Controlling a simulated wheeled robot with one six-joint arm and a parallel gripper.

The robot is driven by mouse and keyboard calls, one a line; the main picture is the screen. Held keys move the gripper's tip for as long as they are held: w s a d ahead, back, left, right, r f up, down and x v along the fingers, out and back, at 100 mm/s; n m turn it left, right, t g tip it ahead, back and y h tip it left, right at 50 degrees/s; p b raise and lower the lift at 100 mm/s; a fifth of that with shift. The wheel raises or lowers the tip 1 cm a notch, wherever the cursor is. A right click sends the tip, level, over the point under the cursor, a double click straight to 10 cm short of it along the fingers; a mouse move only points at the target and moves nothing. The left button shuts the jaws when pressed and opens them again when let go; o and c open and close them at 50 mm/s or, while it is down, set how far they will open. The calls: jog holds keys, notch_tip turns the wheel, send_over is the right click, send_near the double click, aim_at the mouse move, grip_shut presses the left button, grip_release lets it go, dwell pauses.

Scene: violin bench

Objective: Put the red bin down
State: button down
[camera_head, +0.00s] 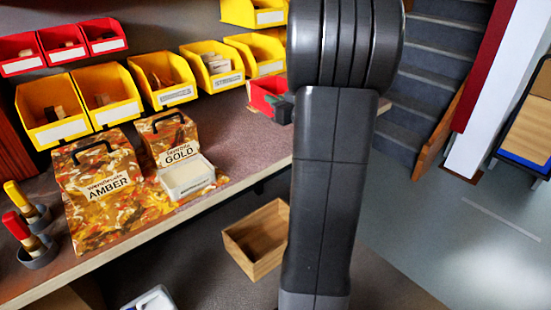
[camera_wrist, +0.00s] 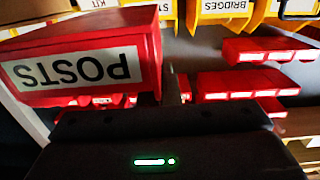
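The red bin (camera_head: 266,92) is at the right end of the bench in the head view, partly covered by my arm. The wrist view shows it large and upside down at upper left, with a white POSTS label (camera_wrist: 75,72). My gripper (camera_head: 284,109) is a dark shape against the bin's right side in the head view. In the wrist view its dark body fills the bottom, and the bin's side ends near its middle. The fingertips are hidden, so their opening does not show. I cannot tell whether the bin's base touches the bench.
Yellow bins (camera_head: 176,93) stand along the bench (camera_head: 239,137), with small red bins (camera_head: 62,52) above. The AMBER case (camera_head: 97,195), GOLD case (camera_head: 165,146) and a white tray (camera_head: 188,180) stand to the left. A wooden box (camera_head: 258,247) is below the front edge.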

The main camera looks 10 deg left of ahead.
jog(key=shift+g, duration=0.3)
jog(key=f+b, duration=0.1)
jog(key=f, duration=0.2)
jog(key=s+f+b, duration=0.1)
jog(key=f+b, duration=0.1)
jog(key=f, duration=0.2)
jog(key=f+b, duration=0.2)
jog(key=f, duration=0.1)
jog(key=shift+s+a+f, duration=0.15)
jog(key=shift+a+f, duration=0.1)
jog(key=shift+f, duration=0.1)
jog(key=shift+f+b, duration=0.15)
jog(key=shift+b, duration=0.2)
jog(key=c, duration=1.6)
grip_release()
jog(key=shift+c, duration=0.2)
